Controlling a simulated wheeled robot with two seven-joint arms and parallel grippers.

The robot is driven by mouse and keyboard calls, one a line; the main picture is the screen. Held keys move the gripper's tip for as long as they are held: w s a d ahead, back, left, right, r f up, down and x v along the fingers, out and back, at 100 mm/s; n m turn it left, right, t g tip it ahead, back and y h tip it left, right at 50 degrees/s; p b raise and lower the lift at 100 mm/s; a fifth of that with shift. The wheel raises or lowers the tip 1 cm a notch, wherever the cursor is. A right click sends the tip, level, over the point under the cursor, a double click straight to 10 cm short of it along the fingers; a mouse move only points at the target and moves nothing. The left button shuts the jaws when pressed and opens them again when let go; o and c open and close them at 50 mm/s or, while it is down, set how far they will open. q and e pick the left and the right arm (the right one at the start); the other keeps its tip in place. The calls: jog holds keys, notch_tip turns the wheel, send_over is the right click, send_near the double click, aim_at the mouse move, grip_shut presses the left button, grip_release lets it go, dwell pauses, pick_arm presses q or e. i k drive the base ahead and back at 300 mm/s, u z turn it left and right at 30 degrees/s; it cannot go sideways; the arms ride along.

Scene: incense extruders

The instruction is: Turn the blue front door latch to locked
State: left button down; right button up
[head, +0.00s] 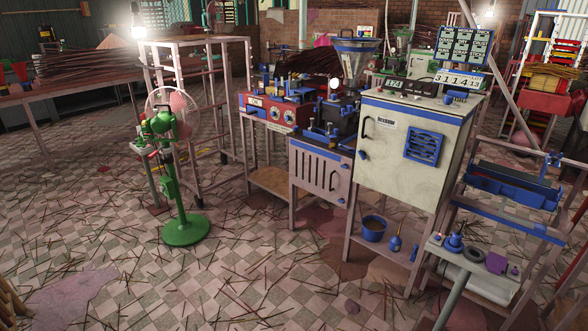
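A cream cabinet (398,170) stands right of centre on a frame, its front door facing me and looking closed. A small blue latch (364,155) sits at the door's left edge, below a dark handle (368,127). The latch is too small to tell which way it is turned. A blue louvred vent (424,147) is on the door's right half. Neither of my grippers is in view, and nothing is touching the latch.
A pinkish slatted panel (318,174) adjoins the cabinet on the left. A blue bucket (373,230) stands below it. A green fan (185,228) stands at left. A small shelf (478,270) with parts is at lower right. The stick-strewn floor (270,270) in front is mostly open.

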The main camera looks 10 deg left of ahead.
aim_at(363, 154)
jog(key=u, duration=1)
jog(key=i, duration=0.5)
jog(key=u, duration=0.65)
jog(key=i, duration=1.65)
jog(key=z, duration=0.35)
